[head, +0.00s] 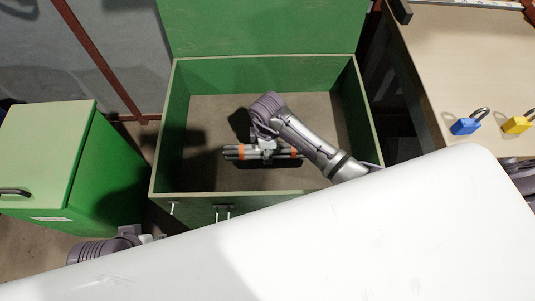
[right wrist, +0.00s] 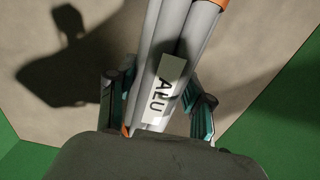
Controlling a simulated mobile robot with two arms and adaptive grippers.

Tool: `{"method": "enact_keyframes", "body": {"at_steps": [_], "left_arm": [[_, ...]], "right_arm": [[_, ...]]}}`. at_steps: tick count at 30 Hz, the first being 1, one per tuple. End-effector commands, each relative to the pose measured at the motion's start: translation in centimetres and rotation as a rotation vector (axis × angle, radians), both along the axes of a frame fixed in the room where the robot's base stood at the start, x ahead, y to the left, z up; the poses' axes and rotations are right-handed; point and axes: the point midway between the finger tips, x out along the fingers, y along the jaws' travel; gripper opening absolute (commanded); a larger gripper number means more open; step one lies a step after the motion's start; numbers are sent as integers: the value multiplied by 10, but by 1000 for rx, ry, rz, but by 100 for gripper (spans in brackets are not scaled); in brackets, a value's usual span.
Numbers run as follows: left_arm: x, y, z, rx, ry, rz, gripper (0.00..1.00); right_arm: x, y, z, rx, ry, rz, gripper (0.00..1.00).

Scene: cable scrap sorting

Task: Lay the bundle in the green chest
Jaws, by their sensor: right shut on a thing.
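The green chest (head: 361,120) stands open with its lid raised at the back. The bundle (head: 233,152), grey rods with orange bands, is inside the chest's walls, lying crosswise. My right gripper (head: 266,147) reaches down into the chest and is shut on the bundle near its middle. In the right wrist view the bundle (right wrist: 178,35) runs between the two fingers and carries a label reading "ALU". Whether the bundle touches the chest floor I cannot tell. My left arm shows at the lower left, but its fingers are hidden.
A closed green box (head: 45,140) with a black handle stands left of the chest. A table (head: 450,60) at the right holds a blue padlock (head: 465,126) and a yellow padlock (head: 516,125). The chest floor around the bundle is clear.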

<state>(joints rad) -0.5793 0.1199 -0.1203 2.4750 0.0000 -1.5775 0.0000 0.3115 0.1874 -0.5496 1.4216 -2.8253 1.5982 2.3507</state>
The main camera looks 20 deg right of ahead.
Motion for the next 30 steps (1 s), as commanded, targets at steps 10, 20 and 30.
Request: {"method": "enact_keyframes", "body": {"at_steps": [10, 20, 30], "left_arm": [[0, 0, -7, 0, -2, 0, 40], [0, 0, -8, 1, -2, 0, 40], [0, 0, -7, 0, -2, 0, 40]], "right_arm": [[0, 1, -22, 3, -2, 0, 0], [-1, 0, -26, 1, 2, 0, 74], [-1, 0, -24, 1, 1, 0, 76]]}}
